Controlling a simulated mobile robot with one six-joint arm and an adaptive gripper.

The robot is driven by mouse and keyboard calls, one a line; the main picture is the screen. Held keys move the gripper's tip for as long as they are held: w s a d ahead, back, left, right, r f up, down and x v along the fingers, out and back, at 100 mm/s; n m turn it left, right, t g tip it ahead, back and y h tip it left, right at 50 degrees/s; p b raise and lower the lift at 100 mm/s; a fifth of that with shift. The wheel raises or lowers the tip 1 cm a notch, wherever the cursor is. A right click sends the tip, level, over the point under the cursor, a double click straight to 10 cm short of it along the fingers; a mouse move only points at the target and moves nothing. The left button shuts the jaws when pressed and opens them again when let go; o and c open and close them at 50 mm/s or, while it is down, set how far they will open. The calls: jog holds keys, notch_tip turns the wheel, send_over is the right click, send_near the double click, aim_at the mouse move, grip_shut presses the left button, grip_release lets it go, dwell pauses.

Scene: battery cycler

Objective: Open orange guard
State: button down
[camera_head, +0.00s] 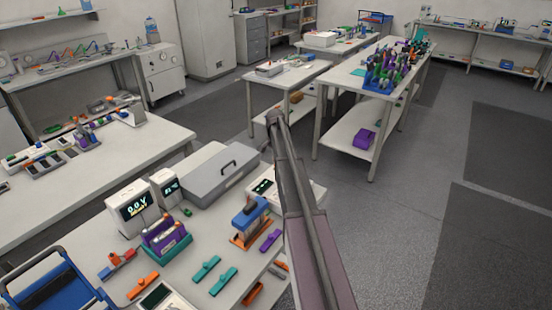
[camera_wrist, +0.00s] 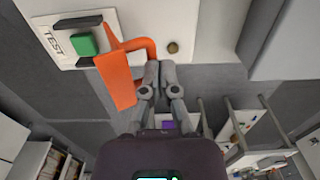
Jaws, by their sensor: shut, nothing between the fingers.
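The orange guard (camera_wrist: 117,82) shows in the wrist view as a flat flap with a bent bar running right. It stands beside a green button (camera_wrist: 84,43) with black pieces on two sides, on a white panel (camera_wrist: 205,20) marked TEST. The button's face is in plain view. My gripper (camera_wrist: 160,66) is shut and empty, its fingertips at the right end of the orange bar. I cannot tell whether they touch it. In the head view my arm crosses the middle, and I cannot make out the guard there.
A brass-coloured round knob (camera_wrist: 173,47) sits on the panel right of the guard. In the head view, a grey lidded case (camera_head: 205,180) and a white device with a green display (camera_head: 262,186) stand on the bench left of my arm. Open floor (camera_head: 400,215) lies to the right.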

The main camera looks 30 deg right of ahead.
jog(key=shift+r, duration=0.2)
jog(key=shift+r+p, duration=0.6)
jog(key=shift+p, duration=0.1)
jog(key=shift+r, duration=0.2)
jog(key=w+a+r+p, duration=0.1)
jog(key=r+p, duration=0.5)
jog(key=w+a+r+p, duration=0.1)
jog(key=w+r+p, duration=0.1)
jog(key=r+p, duration=0.5)
jog(key=shift+w, duration=0.25)
dwell(0.3)
jog(key=shift+d, duration=0.1)
dwell(0.5)
